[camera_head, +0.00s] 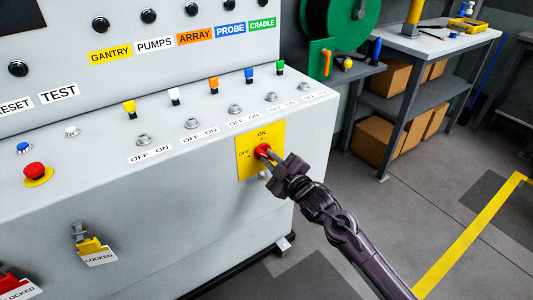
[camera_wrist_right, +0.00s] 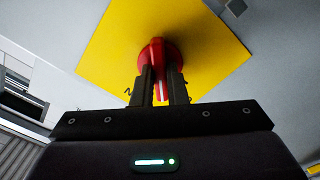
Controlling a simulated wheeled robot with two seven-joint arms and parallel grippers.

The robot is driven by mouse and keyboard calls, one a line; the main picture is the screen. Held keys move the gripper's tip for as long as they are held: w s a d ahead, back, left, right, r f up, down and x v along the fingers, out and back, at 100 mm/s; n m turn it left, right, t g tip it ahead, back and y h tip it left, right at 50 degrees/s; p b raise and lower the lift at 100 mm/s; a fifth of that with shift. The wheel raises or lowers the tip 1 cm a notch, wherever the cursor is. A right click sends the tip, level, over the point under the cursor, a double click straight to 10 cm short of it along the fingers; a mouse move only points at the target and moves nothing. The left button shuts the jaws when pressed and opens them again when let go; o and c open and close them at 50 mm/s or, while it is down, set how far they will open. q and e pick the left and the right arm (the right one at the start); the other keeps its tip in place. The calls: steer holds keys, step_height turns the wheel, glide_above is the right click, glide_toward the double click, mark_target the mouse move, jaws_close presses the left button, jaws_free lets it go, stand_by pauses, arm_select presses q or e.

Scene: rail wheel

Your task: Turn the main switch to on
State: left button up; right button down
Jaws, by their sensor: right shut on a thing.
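The main switch is a red rotary knob (camera_head: 262,151) on a yellow plate (camera_head: 245,166) on the front of the grey console. The plate reads ON at the top and OFF at the left. My right gripper (camera_head: 268,156) is shut on the red knob. In the right wrist view the red knob (camera_wrist_right: 158,56) sits between the two dark fingers (camera_wrist_right: 160,88), with the yellow plate (camera_wrist_right: 110,45) behind it. My left gripper is not in view.
The console top (camera_head: 210,133) carries coloured toggles and OFF/ON labels. A red emergency button (camera_head: 35,171) and yellow (camera_head: 91,246) and red (camera_head: 12,283) locked tags are at the left. A workbench (camera_head: 430,42) with boxes stands at the back right. The floor (camera_head: 400,215) at right is clear.

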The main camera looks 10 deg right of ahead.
steer(key=shift+m+p, duration=1.15)
steer(key=shift+m, duration=0.15)
steer(key=shift+m+p, duration=0.4)
steer(key=shift+m, duration=0.3)
steer(key=shift+f+m, duration=0.1)
steer(key=shift+m, duration=0.2)
